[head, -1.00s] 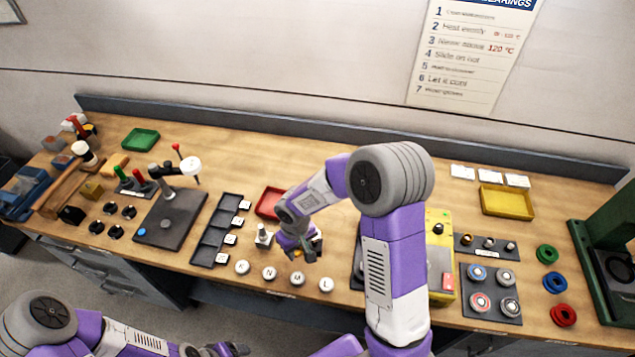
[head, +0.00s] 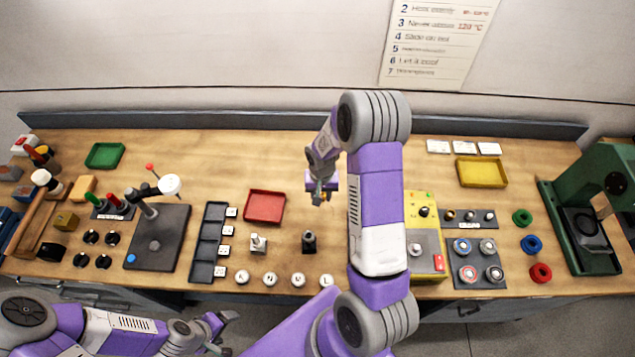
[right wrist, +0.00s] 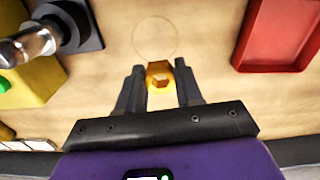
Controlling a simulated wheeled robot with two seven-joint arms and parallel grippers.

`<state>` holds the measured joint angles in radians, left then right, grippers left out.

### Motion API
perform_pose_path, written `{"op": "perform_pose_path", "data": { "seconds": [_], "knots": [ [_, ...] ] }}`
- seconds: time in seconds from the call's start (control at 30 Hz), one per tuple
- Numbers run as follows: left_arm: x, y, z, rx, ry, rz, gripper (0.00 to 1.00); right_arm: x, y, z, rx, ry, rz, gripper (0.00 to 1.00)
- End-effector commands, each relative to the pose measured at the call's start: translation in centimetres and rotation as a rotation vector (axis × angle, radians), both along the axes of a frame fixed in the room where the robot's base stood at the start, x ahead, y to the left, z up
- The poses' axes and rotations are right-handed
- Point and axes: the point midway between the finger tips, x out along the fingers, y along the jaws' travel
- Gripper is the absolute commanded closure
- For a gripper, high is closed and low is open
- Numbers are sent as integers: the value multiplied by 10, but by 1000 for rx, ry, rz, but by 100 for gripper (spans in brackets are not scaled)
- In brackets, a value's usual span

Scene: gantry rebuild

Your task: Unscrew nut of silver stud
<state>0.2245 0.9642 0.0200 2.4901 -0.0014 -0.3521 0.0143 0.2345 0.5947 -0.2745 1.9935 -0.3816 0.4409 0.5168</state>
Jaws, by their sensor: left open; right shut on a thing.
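My right gripper (head: 320,196) is above the bench, behind a bare stud with a dark base (head: 309,242). In the right wrist view its fingers (right wrist: 160,88) are closed on a brass-coloured hex nut (right wrist: 160,74), clear of any stud. A second stud, pale with a silvery top (head: 258,243), stands upright to the left of the dark one. I cannot tell for sure which of the two is the silver stud. My left gripper (head: 222,328) is open and empty in front of the bench's near edge, far from both studs.
A red tray (head: 265,206) lies left of my right gripper. Several white lettered buttons (head: 270,279) line the front edge. A yellow box (head: 425,237) stands to the right, partly behind my arm. The bench behind the red tray is clear.

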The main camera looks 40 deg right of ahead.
Motion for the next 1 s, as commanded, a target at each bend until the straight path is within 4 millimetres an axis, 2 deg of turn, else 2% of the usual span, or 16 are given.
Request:
{"op": "perform_pose_path", "data": {
  "seconds": [0.1, 0.27, 0.8, 1.0],
  "knots": [
    [0, 0, 1, 0, 1, 0, 24, -2, -7, -1, -2, 0, -35, 95],
    [-1, 0, -5, 0, 1, 1, 24, -2, -6, -8, -2, 0, -36, 95],
    [-1, 0, -37, 0, 1, 1, 24, -2, -6, -58, -2, 1, -32, 95],
    [-1, 0, -43, 0, 1, 1, 24, -3, -6, -69, -2, 1, -32, 95]
  ]
}}
